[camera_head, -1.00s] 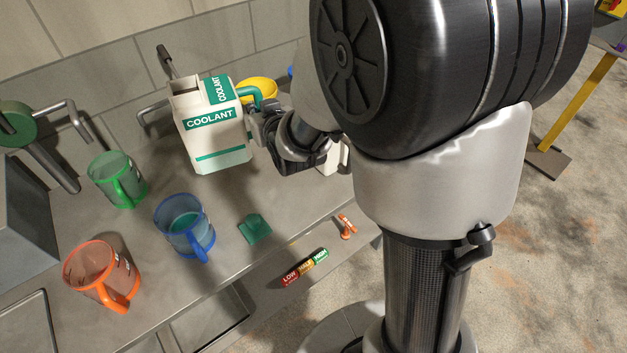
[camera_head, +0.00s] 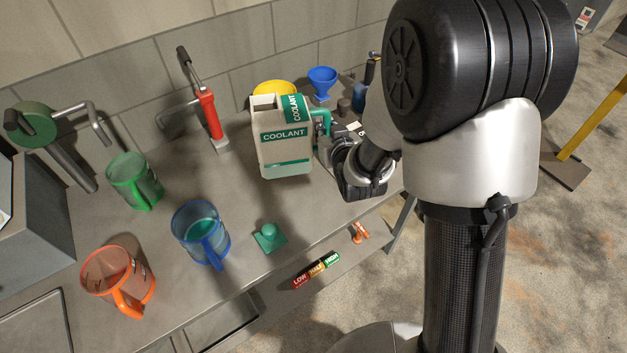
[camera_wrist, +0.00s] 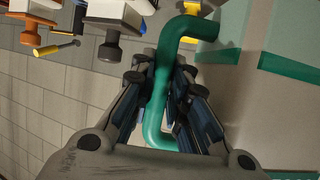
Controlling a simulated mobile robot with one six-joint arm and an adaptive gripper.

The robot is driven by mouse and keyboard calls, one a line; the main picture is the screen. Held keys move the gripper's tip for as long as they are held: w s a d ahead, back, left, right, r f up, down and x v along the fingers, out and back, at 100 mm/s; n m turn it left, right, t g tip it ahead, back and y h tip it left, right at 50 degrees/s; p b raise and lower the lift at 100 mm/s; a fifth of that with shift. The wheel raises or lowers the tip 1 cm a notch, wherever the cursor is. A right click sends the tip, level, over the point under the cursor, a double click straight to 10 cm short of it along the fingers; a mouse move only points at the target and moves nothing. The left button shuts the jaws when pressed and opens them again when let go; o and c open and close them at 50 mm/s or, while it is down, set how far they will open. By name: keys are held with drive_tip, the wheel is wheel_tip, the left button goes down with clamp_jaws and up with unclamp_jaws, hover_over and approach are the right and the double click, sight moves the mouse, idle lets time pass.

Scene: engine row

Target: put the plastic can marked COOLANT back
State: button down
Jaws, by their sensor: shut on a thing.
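The white plastic can marked COOLANT (camera_head: 285,155) is upright at the bench's right part, with a green handle on its right side. My gripper (camera_head: 333,140) is at that side, shut on the can's green handle. The wrist view shows the handle (camera_wrist: 160,95) between the two fingers (camera_wrist: 158,100) and the can's white and green wall (camera_wrist: 275,55) at the right. I cannot tell whether the can's base touches the bench. A blue jug (camera_head: 200,235) with green liquid in it stands at the front.
A green jug (camera_head: 133,182) and an orange jug (camera_head: 115,278) stand at the left. A red hand pump (camera_head: 209,115), a yellow vessel (camera_head: 272,89) and a blue funnel (camera_head: 322,82) are behind. A green cap (camera_head: 269,238) lies near the front edge.

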wheel_tip(320, 180, down, 17)
drive_tip(key=b, duration=0.3)
drive_tip(key=shift+w+r+b, duration=0.1)
drive_tip(key=shift+r+b, duration=0.1)
drive_tip(key=shift+b, duration=0.15)
drive_tip(key=shift+f, duration=0.15)
drive_tip(key=c, duration=1.5)
unclamp_jaws()
drive_tip(key=shift+d+f, duration=0.1)
drive_tip(key=shift+c, duration=0.2)
